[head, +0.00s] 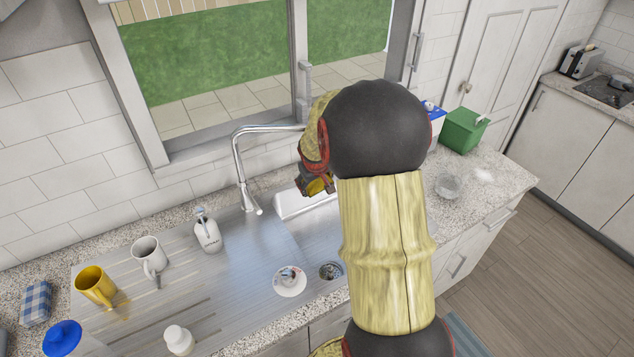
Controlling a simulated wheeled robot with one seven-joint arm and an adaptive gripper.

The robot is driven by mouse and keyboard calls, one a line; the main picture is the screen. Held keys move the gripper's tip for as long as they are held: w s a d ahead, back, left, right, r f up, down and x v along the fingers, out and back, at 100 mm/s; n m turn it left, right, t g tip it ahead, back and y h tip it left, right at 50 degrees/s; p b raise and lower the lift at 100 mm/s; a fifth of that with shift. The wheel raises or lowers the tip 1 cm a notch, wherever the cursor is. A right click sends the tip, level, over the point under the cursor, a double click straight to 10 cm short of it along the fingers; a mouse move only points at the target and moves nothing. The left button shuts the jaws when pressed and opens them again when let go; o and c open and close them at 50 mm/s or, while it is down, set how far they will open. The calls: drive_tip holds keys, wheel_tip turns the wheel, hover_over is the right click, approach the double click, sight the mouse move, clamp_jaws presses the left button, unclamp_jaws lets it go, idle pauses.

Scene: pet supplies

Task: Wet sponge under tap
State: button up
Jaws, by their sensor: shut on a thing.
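The chrome tap (239,165) rises behind the sink. Its neck bends right toward my arm, and its outlet is hidden behind the arm. My gripper (316,183) is just right of the tap's upright, above the sink, partly covered by my wrist. It is shut on a small yellow thing (320,187), which looks like the sponge; only a little of it shows. The metal sink (312,232) lies below, partly hidden by my arm. I cannot tell whether water is running or whether the sponge is wet.
A soap bottle (207,232), white mug (149,258) and yellow mug (96,287) stand on the drainboard left. A small white dish (289,280) lies near the drain (330,270). A green box (463,131) and glass bowl (448,187) stand right. The window is behind.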

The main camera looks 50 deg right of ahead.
drive_tip(key=s+a+b, duration=0.2)
drive_tip(key=s+a, duration=0.3)
drive_tip(key=a, duration=0.1)
drive_tip(key=shift+b, duration=0.4)
idle(0.6)
drive_tip(key=shift+s, duration=0.15)
idle(1.0)
drive_tip(key=s+a+r+p, duration=0.1)
drive_tip(key=s+a+r, duration=0.2)
drive_tip(key=r, duration=0.1)
drive_tip(key=shift+a+p, duration=0.35)
drive_tip(key=shift+a, duration=0.05)
drive_tip(key=shift+s, duration=0.1)
idle(0.8)
